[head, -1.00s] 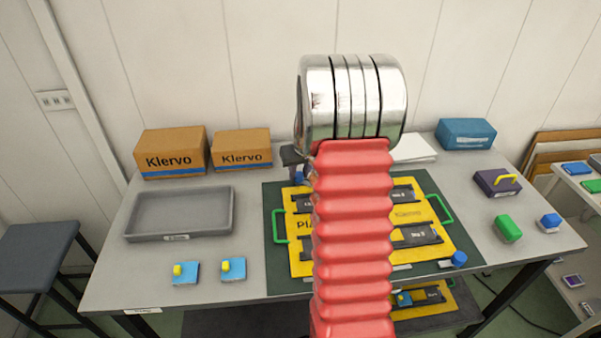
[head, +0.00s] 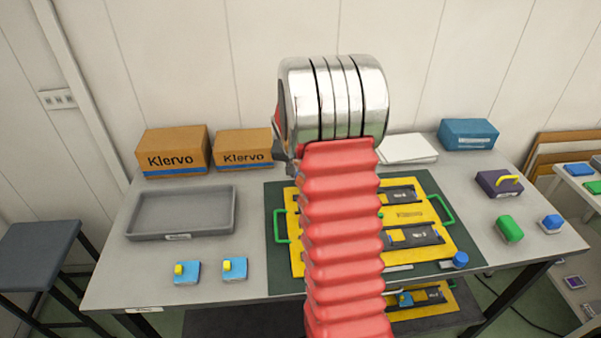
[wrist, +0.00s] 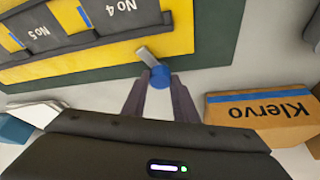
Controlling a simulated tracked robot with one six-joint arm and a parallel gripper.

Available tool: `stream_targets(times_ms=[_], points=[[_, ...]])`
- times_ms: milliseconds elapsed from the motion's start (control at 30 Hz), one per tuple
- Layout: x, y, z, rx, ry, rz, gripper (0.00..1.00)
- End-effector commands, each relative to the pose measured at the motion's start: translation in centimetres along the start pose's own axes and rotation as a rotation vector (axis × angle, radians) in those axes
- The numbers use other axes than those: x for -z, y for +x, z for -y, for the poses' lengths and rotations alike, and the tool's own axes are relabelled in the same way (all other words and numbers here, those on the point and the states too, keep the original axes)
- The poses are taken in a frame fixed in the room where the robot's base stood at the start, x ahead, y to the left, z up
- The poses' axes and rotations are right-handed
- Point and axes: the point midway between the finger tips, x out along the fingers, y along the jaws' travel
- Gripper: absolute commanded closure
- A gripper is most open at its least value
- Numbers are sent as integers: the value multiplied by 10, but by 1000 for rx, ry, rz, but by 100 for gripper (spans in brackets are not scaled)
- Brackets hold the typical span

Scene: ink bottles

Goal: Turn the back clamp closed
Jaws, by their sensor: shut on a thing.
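The back clamp has a blue knob (wrist: 160,77) and a short grey bar (wrist: 147,56) in the wrist view. The bar lies at an angle, its far end at the edge of the yellow plate (wrist: 190,40). My gripper (wrist: 159,82) is shut on the blue knob, one dark finger on each side. In the head view my red arm hides the gripper and the back clamp. The yellow plate (head: 296,262) lies on a dark green mat (head: 277,200) there.
A front clamp with a blue knob (head: 460,259) sits at the plate's near right. Klervo boxes (head: 172,150) stand at the back left, beyond a grey tray (head: 180,212). White sheets (head: 408,148) and a blue box (head: 468,134) are at the back right.

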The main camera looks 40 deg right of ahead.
Motion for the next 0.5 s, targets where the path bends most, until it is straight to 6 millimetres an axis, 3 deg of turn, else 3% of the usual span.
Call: stream_targets(times_ms=[500], points=[[2,0,0,-117,274,-2,96]])
